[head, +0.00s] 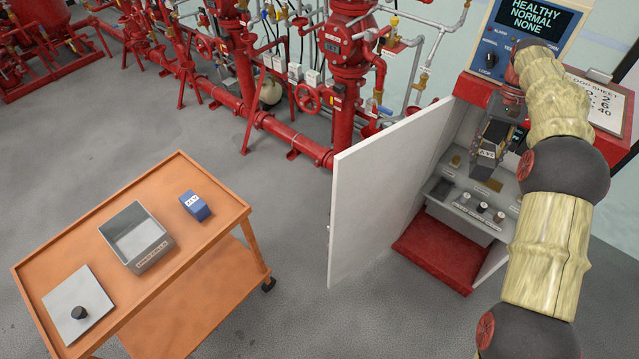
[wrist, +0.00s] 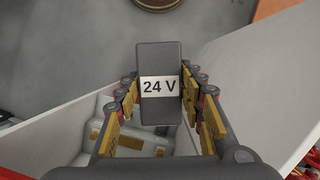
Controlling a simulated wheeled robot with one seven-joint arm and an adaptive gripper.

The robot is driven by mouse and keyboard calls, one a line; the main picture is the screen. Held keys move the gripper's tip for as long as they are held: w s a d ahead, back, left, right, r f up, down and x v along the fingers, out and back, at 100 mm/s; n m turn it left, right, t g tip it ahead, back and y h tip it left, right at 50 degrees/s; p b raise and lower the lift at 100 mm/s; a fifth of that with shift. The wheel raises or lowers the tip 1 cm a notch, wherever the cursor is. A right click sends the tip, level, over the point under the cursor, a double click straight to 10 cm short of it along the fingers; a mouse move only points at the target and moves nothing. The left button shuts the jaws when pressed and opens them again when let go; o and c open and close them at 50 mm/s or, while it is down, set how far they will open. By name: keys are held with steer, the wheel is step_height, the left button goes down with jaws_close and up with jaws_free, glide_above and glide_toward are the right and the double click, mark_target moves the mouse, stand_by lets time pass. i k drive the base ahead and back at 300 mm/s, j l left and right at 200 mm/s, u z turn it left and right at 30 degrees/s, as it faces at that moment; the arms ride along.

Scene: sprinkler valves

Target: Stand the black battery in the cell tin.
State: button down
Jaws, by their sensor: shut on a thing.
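The black battery (head: 487,158) with a white label is held at the open front of the red cabinet, above the cabinet's inner tray. In the wrist view the battery (wrist: 159,58) reads "24 V" and stands between the fingers. My gripper (head: 497,135) is shut on it; its fingers also show on both sides in the wrist view (wrist: 160,95). The cell tin (head: 151,258) is a grey open-topped box with a label on its front, on the orange cart at left. Its visible inside looks empty. My gripper is well to the right of the tin.
The orange cart (head: 185,243) also bears a blue battery (head: 195,206) and a white plate (head: 70,300) with a black knob. The open white cabinet door (head: 385,190) stands between cart and cabinet. Red pipework (head: 345,85) lines the back. Grey floor is clear around the cart.

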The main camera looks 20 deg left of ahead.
mark_target(142, 242)
steer(key=k+u, duration=0.25)
steer(key=k, duration=0.25)
steer(key=k+j+u, duration=0.3)
steer(key=k, duration=0.15)
steer(key=i+u, duration=0.1)
steer(key=u, duration=1.55)
steer(key=i+l, duration=0.3)
steer(key=i, duration=0.2)
steer(key=i+l+u, duration=0.15)
steer(key=i, duration=0.3)
steer(key=i+l, duration=0.45)
